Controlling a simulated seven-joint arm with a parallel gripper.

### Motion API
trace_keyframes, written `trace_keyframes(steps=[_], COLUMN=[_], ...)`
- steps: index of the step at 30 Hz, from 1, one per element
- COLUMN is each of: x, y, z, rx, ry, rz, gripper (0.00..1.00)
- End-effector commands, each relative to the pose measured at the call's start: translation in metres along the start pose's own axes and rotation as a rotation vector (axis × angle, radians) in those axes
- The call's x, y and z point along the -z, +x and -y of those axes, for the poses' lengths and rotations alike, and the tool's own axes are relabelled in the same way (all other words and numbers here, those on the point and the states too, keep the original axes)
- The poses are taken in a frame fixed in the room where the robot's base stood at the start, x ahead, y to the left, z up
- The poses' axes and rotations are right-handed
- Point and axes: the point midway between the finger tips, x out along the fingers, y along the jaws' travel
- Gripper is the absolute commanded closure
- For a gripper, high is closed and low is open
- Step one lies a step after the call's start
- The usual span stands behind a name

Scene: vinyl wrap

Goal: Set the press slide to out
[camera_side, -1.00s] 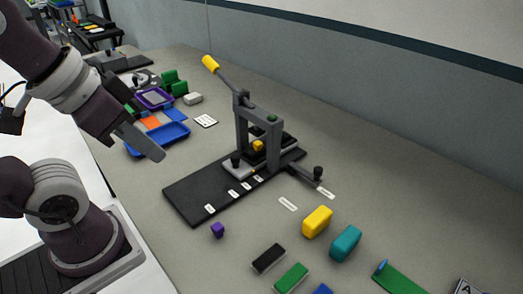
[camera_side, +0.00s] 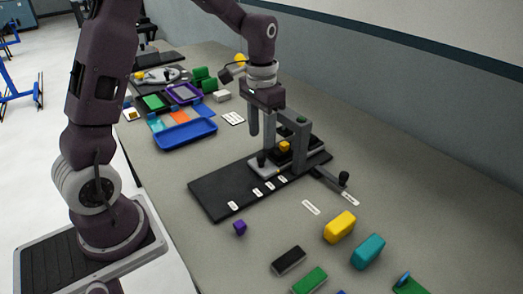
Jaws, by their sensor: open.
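The press stands on a black base plate (camera_side: 215,193) in the middle of the bench. Its grey upright frame (camera_side: 301,148) has a yellow knob (camera_side: 284,146) inside. A light grey slide plate (camera_side: 266,170) with a black upright knob (camera_side: 262,158) lies at the frame's foot, over the base plate. White labels run along the plate's front edge; their text is too small to read. My gripper (camera_side: 261,140) is open, pointing down, just above and close to the black knob. Whether it touches the knob I cannot tell. My wrist hides most of the press's lever and the frame's top left.
A black-knobbed arm (camera_side: 343,179) sticks out at the press's right. Yellow (camera_side: 340,227) and teal (camera_side: 368,251) blocks stand in front, with a small purple cube (camera_side: 240,227) nearby. A blue tray (camera_side: 186,135) lies at left. The yellow lever grip (camera_side: 240,59) shows behind my wrist.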

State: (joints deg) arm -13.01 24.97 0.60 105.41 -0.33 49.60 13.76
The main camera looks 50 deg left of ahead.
Motion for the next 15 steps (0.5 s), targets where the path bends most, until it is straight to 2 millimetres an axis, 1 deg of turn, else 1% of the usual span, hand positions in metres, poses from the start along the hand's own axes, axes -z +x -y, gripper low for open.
trace_keyframes(steps=[3,7,10,15], x=[-0.002,-0.002,-0.002,-0.001], y=[0.025,0.046,0.056,0.059], z=[-0.001,-0.001,-0.001,-0.001], rx=[-0.002,-0.001,-0.001,0.000], ry=[0.000,0.000,0.000,0.000], rz=[0.007,0.004,0.003,0.000], gripper=[0.55,0.55,0.55,0.55])
